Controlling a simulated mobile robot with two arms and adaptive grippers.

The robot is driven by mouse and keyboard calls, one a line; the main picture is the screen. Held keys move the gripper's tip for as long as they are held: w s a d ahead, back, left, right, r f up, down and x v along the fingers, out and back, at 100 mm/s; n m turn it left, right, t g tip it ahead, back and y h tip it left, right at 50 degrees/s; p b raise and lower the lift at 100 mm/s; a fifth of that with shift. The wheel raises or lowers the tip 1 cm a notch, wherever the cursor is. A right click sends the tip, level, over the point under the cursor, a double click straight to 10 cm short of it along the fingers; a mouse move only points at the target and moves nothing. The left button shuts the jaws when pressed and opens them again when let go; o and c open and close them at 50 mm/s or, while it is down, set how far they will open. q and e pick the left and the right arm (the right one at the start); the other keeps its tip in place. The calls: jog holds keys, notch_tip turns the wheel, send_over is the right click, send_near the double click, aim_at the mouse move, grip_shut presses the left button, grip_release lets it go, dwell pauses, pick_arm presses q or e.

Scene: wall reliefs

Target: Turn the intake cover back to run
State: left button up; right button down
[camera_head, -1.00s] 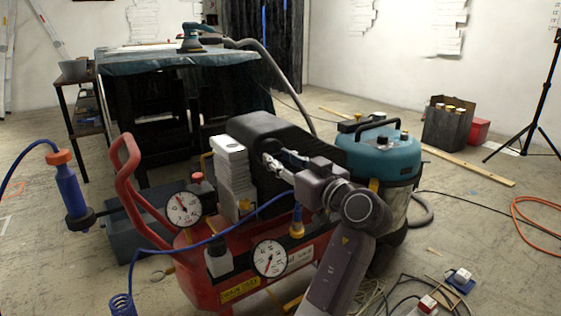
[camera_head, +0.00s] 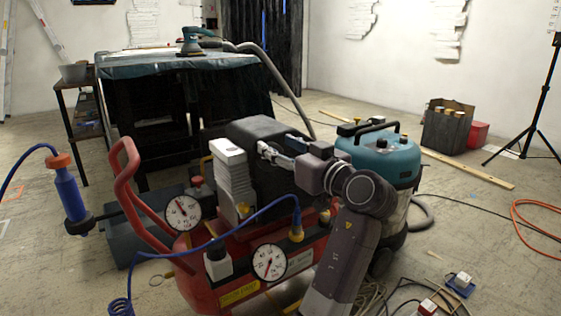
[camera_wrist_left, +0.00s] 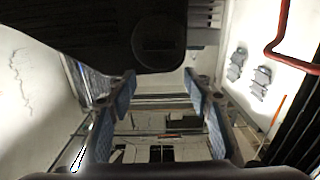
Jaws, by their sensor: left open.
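The intake cover seems to be the dark round disc with a slot (camera_wrist_left: 158,42) on the underside or face of a black housing, at the top middle of the left wrist view. In the head view the black motor housing (camera_head: 258,132) sits on the red compressor (camera_head: 215,285); the disc cannot be made out there. My left gripper (camera_head: 272,146) is at the right side of the housing, its arm rising from the lower right. In the wrist view its blue-padded fingers (camera_wrist_left: 163,92) are apart with nothing between them, below the disc. My right gripper is not in view.
A teal vacuum (camera_head: 375,155) stands close to my arm on the right. Cables and small plugs (camera_head: 459,281) lie on the floor.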

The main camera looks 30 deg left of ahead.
pick_arm(q)
notch_tip(320, 180, up, 6)
jog(key=shift+f, duration=0.15)
dwell(0.4)
